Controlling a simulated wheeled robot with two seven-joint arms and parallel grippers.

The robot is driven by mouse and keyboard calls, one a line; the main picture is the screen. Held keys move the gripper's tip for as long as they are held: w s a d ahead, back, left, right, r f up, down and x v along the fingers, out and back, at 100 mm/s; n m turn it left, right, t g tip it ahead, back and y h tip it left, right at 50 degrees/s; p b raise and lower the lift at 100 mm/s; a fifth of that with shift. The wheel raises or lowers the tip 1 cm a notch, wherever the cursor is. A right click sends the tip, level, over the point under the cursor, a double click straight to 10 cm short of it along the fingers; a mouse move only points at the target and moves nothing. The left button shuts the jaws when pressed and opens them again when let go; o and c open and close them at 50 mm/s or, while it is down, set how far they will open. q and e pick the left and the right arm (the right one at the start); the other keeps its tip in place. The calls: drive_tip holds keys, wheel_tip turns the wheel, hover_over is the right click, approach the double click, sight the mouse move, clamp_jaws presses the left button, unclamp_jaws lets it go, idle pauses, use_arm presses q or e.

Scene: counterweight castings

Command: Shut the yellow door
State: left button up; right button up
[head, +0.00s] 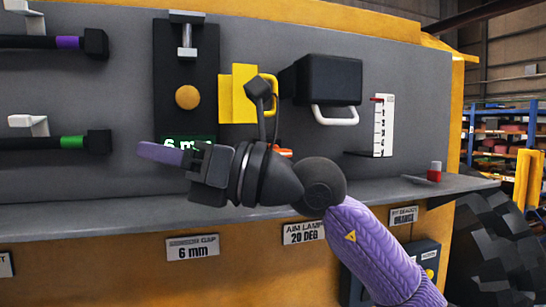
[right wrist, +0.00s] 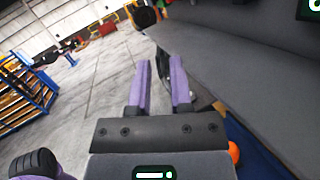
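A yellow panel with a looped yellow edge (head: 239,95), which looks like the yellow door, is on the grey back wall in the head view. A dark part of my right arm covers some of its right side, and I cannot tell how far it stands open. My right gripper (head: 160,153) is in front of the wall, left of and below the yellow panel, with its purple fingers pointing left. In the right wrist view the two fingers (right wrist: 160,88) stand apart with nothing held between them. My left gripper is not in view.
A black box (head: 328,80) with a white handle sticks out right of the yellow panel. A black plate (head: 187,60) with an orange knob is left of it. A grey ledge (head: 100,218) runs below. Blue shelves (right wrist: 22,90) stand across open floor.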

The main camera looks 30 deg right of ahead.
drive_tip(key=d+r+m+t+h, duration=0.2)
drive_tip(key=d+r+t+h, duration=0.15)
drive_tip(key=d+h, duration=0.3)
drive_tip(key=m+t+h, duration=0.2)
drive_tip(key=m+h, duration=0.3)
drive_tip(key=h, duration=0.4)
approach(275, 106)
wheel_tip(275, 106, up, 2)
drive_tip(key=w+p, duration=0.4)
drive_tip(key=w, duration=0.6)
drive_tip(key=shift+w+a+r, duration=0.1)
drive_tip(key=shift+w, duration=0.15)
clamp_jaws()
